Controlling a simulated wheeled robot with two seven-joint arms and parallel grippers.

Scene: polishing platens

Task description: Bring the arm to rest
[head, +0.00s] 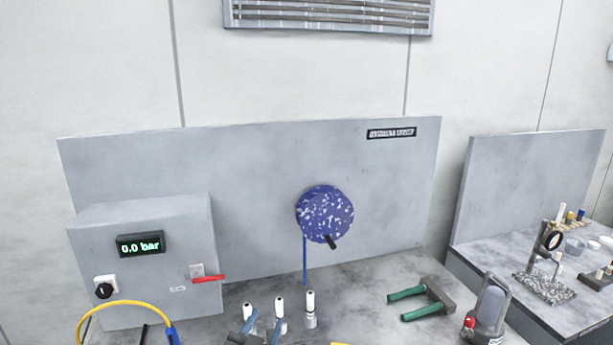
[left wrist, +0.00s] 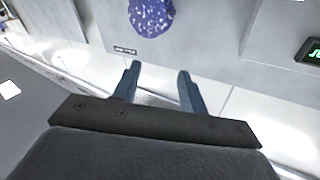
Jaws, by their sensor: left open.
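My left gripper (head: 262,325) shows at the bottom edge of the head view, its two blue fingers apart and nothing between them. In the left wrist view the same gripper (left wrist: 159,72) points toward the grey back panel (left wrist: 190,48), with its fingers spread and empty. It appears to touch nothing. In the head view the fingers overlap the area of the white-topped posts. My right gripper is not in view.
A blue speckled disc (head: 325,214) with a black handle is on the panel. A grey box (head: 150,260) has a 0.0 bar display and red lever.

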